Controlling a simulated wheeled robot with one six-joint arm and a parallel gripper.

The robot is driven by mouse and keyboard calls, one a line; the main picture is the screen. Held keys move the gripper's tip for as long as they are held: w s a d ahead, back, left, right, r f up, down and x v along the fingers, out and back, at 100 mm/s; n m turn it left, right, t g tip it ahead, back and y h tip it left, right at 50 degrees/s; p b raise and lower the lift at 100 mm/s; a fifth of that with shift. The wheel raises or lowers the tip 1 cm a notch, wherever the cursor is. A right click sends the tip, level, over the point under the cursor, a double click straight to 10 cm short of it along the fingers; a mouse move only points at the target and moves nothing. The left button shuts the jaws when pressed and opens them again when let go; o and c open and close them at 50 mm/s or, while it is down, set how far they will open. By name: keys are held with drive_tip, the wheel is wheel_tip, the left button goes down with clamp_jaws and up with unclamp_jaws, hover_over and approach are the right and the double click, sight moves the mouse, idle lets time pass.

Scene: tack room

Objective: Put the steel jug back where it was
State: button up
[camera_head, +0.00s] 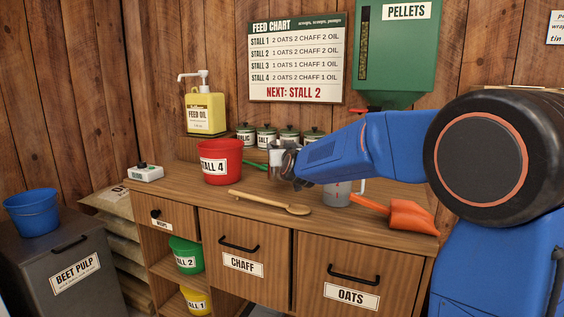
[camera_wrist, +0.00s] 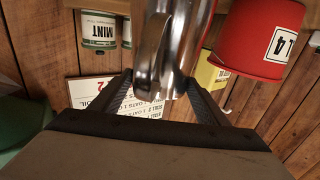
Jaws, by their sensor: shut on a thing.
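The steel jug (camera_head: 277,153) is a shiny metal vessel over the back middle of the counter, right of the red STALL 4 bucket (camera_head: 220,162). My gripper (camera_head: 294,172) reaches in from the right and is shut on the jug, partly covering it. In the wrist view the jug (camera_wrist: 178,45) shows between the two fingers, with its curved handle facing the camera. The jug looks upright. I cannot tell whether its base touches the counter.
A wooden spoon (camera_head: 270,203), a clear measuring jug (camera_head: 337,195) and an orange scoop (camera_head: 402,215) lie or stand towards the front. Lidded tins (camera_head: 288,138) and the yellow feed oil bottle (camera_head: 206,113) stand behind. A small white device (camera_head: 146,173) is at the counter's left end.

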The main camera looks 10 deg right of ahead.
drive_tip(key=shift+f, duration=2.05)
drive_tip(key=o, duration=1.8)
drive_tip(key=s, duration=1.2)
drive_tip(key=shift+a, duration=0.25)
drive_tip(key=shift+s, duration=0.1)
